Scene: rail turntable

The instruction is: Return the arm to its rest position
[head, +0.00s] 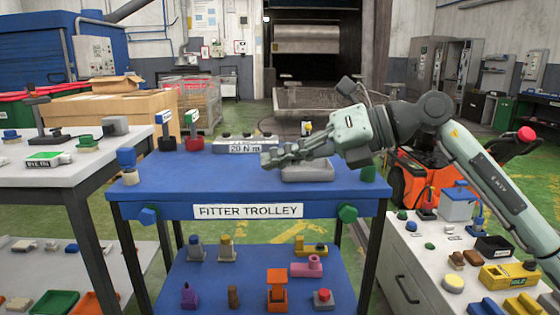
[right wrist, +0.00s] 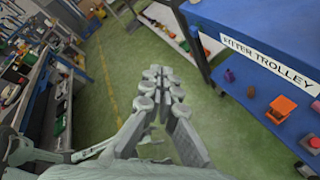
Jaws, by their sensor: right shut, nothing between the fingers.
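My right arm (head: 480,180) reaches in from the right in the head view, bent at the elbow. Its gripper (head: 268,159) points left over the blue top of the fitter trolley (head: 165,195). In the right wrist view the gripper (right wrist: 166,76) has its fingers together with nothing between them, and green floor shows beyond. The trolley's edge (right wrist: 207,58) is to the right of the fingers there. My left gripper is not in view.
A grey tray (head: 308,172) and a box marked 20 N m (head: 243,147) are on the trolley top. A white table (head: 75,178) with parts stands left. A white cabinet (head: 400,262) with several parts stands right, with an orange machine (head: 412,187) behind it.

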